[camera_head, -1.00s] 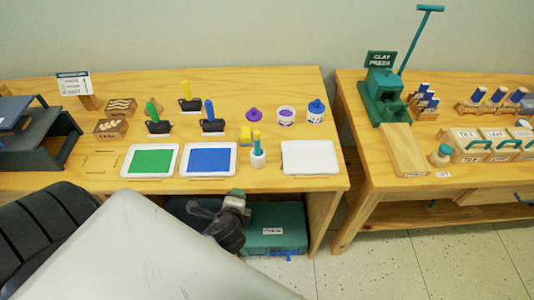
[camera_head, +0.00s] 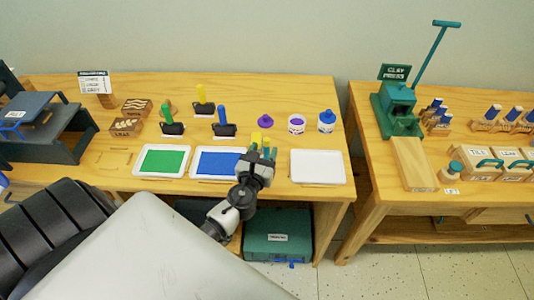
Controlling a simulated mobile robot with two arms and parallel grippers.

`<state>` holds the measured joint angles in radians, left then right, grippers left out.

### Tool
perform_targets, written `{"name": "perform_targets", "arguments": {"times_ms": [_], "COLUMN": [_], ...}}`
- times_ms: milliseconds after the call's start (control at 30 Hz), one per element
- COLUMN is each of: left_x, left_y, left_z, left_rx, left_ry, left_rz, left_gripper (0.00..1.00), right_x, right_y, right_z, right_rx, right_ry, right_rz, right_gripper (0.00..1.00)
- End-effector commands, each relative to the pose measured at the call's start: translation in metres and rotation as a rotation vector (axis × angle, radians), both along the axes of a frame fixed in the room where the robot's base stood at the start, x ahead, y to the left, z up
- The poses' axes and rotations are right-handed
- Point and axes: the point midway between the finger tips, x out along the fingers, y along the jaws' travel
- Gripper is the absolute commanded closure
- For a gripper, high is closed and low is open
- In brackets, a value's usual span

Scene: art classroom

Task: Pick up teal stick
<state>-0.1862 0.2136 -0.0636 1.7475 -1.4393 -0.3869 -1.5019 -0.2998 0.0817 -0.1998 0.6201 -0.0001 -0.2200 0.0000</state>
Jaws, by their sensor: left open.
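My left gripper (camera_head: 258,160) reaches up over the front edge of the left table and is open. It stands in front of a small cup of sticks, which it largely hides. A small bit of teal (camera_head: 274,153), which looks like the teal stick, shows beside the fingers. I cannot tell whether it is between them or behind them. Yellow pieces (camera_head: 256,138) show just above the gripper. My right gripper is not in view.
A blue pad (camera_head: 215,163) lies left of the gripper, with a green pad (camera_head: 162,161) beyond it. A white tray (camera_head: 318,167) lies close on the right. Stamps, purple and blue jars (camera_head: 327,121) stand behind. A teal case (camera_head: 278,235) sits below the table.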

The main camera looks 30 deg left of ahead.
Motion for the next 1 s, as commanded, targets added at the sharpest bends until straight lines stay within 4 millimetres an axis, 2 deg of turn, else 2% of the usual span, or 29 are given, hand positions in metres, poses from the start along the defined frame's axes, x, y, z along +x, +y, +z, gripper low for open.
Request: {"name": "perform_targets", "arguments": {"times_ms": [333, 633, 967, 1000], "left_x": [0.044, 0.049, 0.049, 0.049], "left_y": [0.014, 0.015, 0.015, 0.015], "left_z": [0.001, 0.0, 0.0, 0.0], "left_rx": [0.0, -0.002, -0.002, -0.002], "left_ry": [-0.001, 0.0, 0.0, 0.0], "left_rz": [0.001, 0.001, 0.001, 0.001], "left_gripper": [0.5, 0.5, 0.99, 1.0], "right_x": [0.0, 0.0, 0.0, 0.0], "right_y": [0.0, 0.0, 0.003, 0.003], "right_z": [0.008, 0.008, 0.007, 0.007], "right_rx": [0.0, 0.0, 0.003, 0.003], "right_ry": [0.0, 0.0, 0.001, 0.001], "right_rz": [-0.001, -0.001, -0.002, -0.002], "right_gripper": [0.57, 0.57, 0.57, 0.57]}}
